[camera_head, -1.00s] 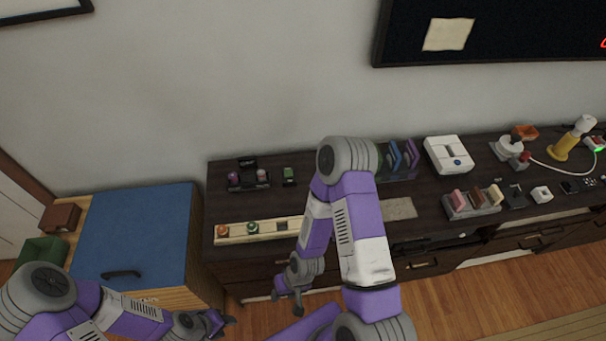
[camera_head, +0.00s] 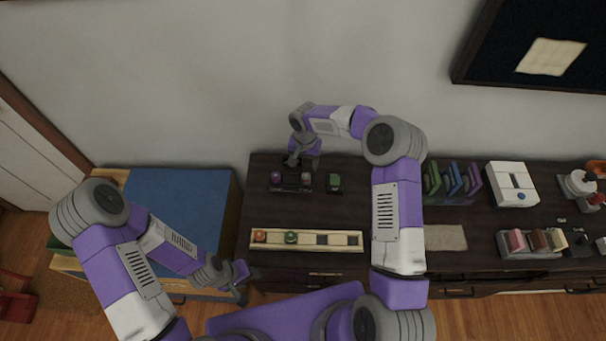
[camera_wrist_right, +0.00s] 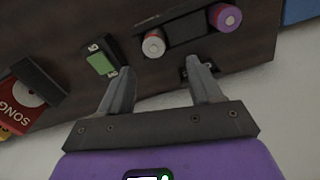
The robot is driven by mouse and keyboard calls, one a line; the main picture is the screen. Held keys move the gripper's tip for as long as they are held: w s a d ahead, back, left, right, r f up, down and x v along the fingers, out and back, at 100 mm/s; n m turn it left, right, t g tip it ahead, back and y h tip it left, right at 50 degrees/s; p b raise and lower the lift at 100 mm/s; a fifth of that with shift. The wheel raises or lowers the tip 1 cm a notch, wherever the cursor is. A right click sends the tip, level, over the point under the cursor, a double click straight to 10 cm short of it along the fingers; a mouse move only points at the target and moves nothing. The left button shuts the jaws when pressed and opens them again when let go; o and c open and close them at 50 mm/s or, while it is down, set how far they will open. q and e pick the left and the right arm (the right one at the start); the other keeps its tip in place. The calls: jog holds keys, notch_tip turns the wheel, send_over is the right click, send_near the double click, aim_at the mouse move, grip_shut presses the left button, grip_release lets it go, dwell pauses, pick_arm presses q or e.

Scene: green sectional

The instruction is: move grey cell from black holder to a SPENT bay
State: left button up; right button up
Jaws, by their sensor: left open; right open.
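The black holder (camera_head: 291,188) stands on the dark cabinet top near the wall, with a purple cell (camera_head: 275,177) at its left end and the grey cell (camera_head: 306,178) at its right end. In the right wrist view the grey cell (camera_wrist_right: 153,43) and purple cell (camera_wrist_right: 225,18) sit at opposite ends of the holder (camera_wrist_right: 189,29). My right gripper (camera_wrist_right: 160,66) is open and empty beside the holder. A pale wooden tray (camera_head: 340,248) holds an orange cell, a green cell and two dark empty bays; no SPENT label is readable. My left gripper (camera_head: 244,282) is open, near the cabinet's front left.
A small black-and-green device (camera_head: 334,183) stands right of the holder. Coloured upright cases (camera_head: 452,180) and a white console (camera_head: 512,184) stand further right. The wall is close behind the holder. The blue-topped box (camera_head: 185,205) is left of the cabinet.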

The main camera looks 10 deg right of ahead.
aim_at(306, 176)
jog(key=shift+s+d+f, duration=0.1)
jog(key=shift+s+f, duration=0.2)
jog(key=shift+f, duration=0.4)
jog(key=f, duration=0.5)
jog(key=shift+s+d+f, duration=0.1)
jog(key=shift+s+f, duration=0.1)
jog(key=shift+f, duration=0.05)
grip_shut()
